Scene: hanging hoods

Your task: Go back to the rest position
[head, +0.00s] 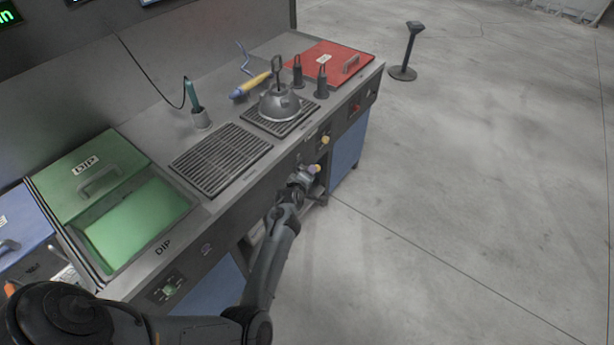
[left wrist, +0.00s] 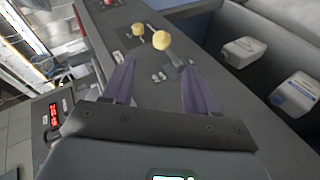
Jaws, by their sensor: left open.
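My left arm reaches up from the lower left of the head view. Its gripper (head: 308,172) is in front of the workbench's front panel, below the right-hand grate. In the left wrist view the gripper (left wrist: 158,78) has its two fingers spread with nothing between them. A yellow knob (left wrist: 161,40) shows just beyond the fingertips, and I cannot tell whether a finger touches its mount. My right gripper is not in view.
The workbench carries a green dip tank (head: 135,222), an empty grate (head: 220,158), a grey dome (head: 279,104) on another grate and a red lid (head: 325,62). White boxes (left wrist: 297,93) sit in a recess. Open floor (head: 470,200) lies right.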

